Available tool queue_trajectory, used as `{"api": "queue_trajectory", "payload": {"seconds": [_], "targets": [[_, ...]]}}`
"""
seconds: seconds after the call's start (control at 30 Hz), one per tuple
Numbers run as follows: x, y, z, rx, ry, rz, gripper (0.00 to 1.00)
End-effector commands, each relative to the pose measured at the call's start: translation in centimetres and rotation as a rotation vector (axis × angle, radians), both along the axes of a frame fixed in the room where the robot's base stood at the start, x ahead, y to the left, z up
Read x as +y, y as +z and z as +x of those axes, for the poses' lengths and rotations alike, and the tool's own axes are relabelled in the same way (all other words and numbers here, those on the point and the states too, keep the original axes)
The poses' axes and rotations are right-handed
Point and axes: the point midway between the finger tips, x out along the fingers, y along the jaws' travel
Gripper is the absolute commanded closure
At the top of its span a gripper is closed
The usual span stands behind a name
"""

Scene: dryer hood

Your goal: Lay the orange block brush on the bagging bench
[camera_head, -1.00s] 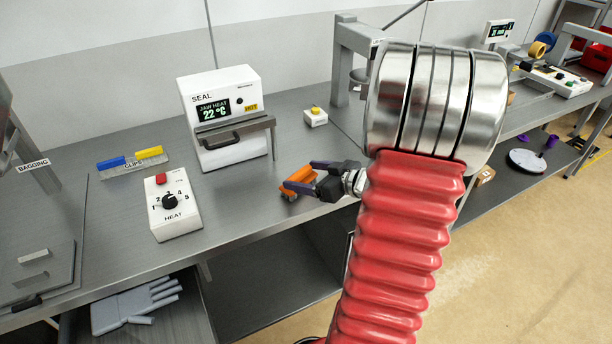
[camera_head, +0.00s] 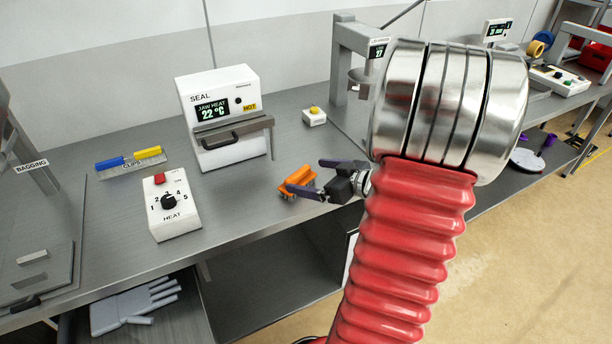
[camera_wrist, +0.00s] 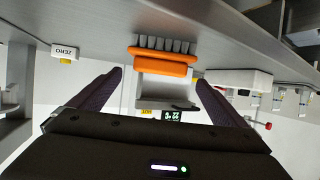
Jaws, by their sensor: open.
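The orange block brush (camera_head: 297,180) lies on the grey bench top near its front edge, in front of the sealer. In the wrist view the brush (camera_wrist: 165,64) shows its orange block and a row of grey bristles, ahead of and between my fingertips. My gripper (camera_head: 312,176) is open, with its dark purple fingers beside the brush on its right; one finger overlaps the brush in the head view. In the wrist view my gripper (camera_wrist: 160,82) holds nothing. The BAGGING sign (camera_head: 31,165) stands at the far left, behind a grey plate (camera_head: 60,262) on the bench.
The SEAL machine (camera_head: 222,115) stands behind the brush. The HEAT box (camera_head: 172,208) and the CLIPS strip (camera_head: 130,162) with blue and yellow clips lie left. A small box with a yellow button (camera_head: 314,117) sits behind.

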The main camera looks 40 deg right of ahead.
Motion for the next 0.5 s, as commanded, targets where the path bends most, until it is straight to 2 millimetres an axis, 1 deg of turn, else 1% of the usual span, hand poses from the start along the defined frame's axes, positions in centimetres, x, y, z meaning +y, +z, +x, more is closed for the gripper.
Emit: {"api": "queue_trajectory", "payload": {"seconds": [0.03,0.1,0.5], "targets": [[-0.2,0.3,-0.8,0.000,-0.002,-0.002,0.04],[-0.3,0.8,-1.7,-0.001,-0.002,-0.002,0.04],[-0.8,2.8,-6.7,0.000,-0.002,-0.002,0.04]]}}
